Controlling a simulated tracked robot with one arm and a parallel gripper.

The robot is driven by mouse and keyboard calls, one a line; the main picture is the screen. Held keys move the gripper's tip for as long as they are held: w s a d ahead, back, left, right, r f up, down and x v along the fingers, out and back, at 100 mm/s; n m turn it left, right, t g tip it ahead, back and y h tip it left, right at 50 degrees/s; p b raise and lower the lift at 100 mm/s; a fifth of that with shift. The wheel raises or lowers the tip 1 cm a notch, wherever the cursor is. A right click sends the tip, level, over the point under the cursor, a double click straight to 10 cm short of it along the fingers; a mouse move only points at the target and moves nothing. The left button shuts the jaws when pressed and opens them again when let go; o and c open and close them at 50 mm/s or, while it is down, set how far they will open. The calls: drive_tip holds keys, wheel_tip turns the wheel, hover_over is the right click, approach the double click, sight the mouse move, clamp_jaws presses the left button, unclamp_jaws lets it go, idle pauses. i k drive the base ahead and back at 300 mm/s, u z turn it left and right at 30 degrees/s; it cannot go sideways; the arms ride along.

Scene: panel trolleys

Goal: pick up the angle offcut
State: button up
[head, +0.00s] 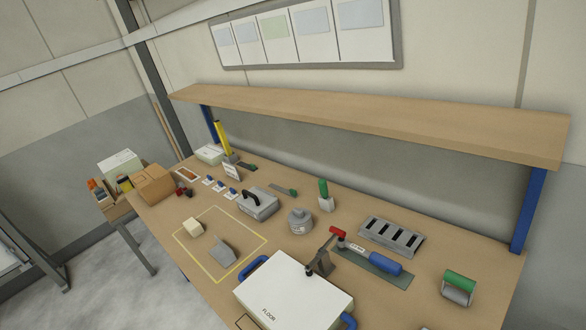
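A grey angled metal piece (222,253), which looks like the angle offcut, lies on the wooden bench inside a yellow outlined rectangle (247,231). A small cream block (193,227) sits beside it, to its upper left and apart from it. The angle piece is small in the picture, and its underside is hidden. My gripper does not show in the head view.
A white panel (285,295) marked FLOOR, with blue handles and a red-tipped clamp (320,262), stands close right of the rectangle. A wooden shelf (370,118) overhangs the bench.

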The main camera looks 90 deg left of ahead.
sight(225, 255)
drive_tip(key=u, duration=0.25)
drive_tip(key=k, duration=0.1)
drive_tip(key=u, duration=3.75)
drive_tip(key=k, duration=1.15)
drive_tip(key=z, duration=0.85)
drive_tip(key=i, duration=0.95)
drive_tip(key=z, duration=0.1)
